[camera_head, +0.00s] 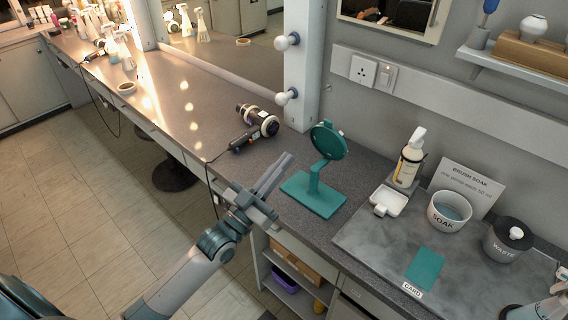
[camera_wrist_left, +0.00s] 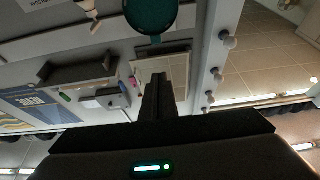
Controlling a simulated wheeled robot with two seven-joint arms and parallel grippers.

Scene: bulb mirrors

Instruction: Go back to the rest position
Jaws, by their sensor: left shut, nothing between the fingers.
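My left gripper (camera_head: 275,176) shows in the head view over the counter's front edge, its fingers together and pointing up and to the right. Nothing shows between the fingers. It is left of the teal stand (camera_head: 315,194) with its round teal head, and apart from it. In the left wrist view the gripper's fingers (camera_wrist_left: 158,95) are together at the middle, and a round teal disc (camera_wrist_left: 150,14) shows beyond them at the top.
A hair dryer (camera_head: 256,124) lies on the counter behind the gripper. Right of the stand are a pump bottle (camera_head: 409,162), a white dish (camera_head: 386,200), the SOAK bowl (camera_head: 449,212), the WASTE pot (camera_head: 504,240) and a teal card (camera_head: 425,267). Open floor (camera_head: 90,225) lies left.

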